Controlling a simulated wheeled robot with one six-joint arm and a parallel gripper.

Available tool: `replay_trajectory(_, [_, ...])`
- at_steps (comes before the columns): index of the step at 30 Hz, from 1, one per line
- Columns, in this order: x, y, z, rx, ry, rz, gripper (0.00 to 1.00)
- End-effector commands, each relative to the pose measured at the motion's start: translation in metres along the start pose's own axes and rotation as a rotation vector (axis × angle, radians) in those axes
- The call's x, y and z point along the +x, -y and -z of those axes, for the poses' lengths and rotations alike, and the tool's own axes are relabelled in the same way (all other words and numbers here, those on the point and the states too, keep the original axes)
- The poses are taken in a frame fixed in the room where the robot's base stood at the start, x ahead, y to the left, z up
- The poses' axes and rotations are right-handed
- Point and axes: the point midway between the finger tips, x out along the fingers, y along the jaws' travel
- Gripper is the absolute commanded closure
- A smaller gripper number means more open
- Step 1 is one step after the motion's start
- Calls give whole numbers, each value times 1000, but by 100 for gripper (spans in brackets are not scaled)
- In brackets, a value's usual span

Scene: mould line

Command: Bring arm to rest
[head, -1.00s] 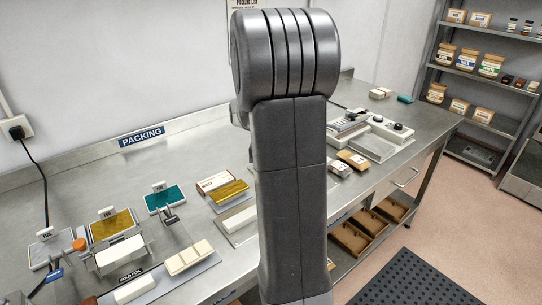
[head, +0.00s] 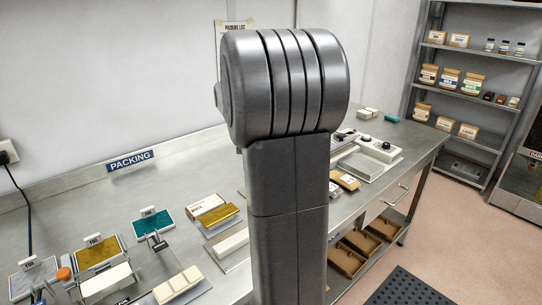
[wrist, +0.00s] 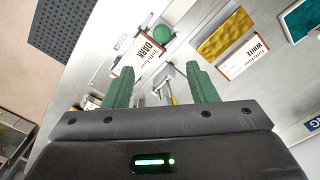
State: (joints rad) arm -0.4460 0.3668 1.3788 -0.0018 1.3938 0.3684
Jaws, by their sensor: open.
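My gripper (wrist: 160,88) shows in the wrist view with its two green fingers apart and nothing between them. It hangs above the steel packing bench (head: 188,172), pointing down at it. Beyond the fingertips lie a box labelled DARK (wrist: 138,62) and a box labelled WHITE (wrist: 243,57); neither touches the fingers. In the head view my own grey arm stands upright in the middle and hides part of the bench. My gripper does not show in the head view.
Foil sheets, a gold one (head: 98,252) and a teal one (head: 153,224), lie at the bench's left with white blocks (head: 178,286) nearby. A scale-like device (head: 378,150) stands on the far right. Shelves (head: 466,90) stand behind. A dark floor mat (head: 420,287) lies at lower right.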

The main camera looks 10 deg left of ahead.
Motion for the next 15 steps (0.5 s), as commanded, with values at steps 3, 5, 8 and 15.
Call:
replay_trajectory(3, [10, 0, 0, 0, 2, -1, 48])
replay_trajectory(5, [18, 0, -1, 0, 5, -2, 48])
replay_trajectory(8, [36, 0, -1, 0, 5, -1, 48])
replay_trajectory(15, [84, 0, -1, -1, 7, -2, 48])
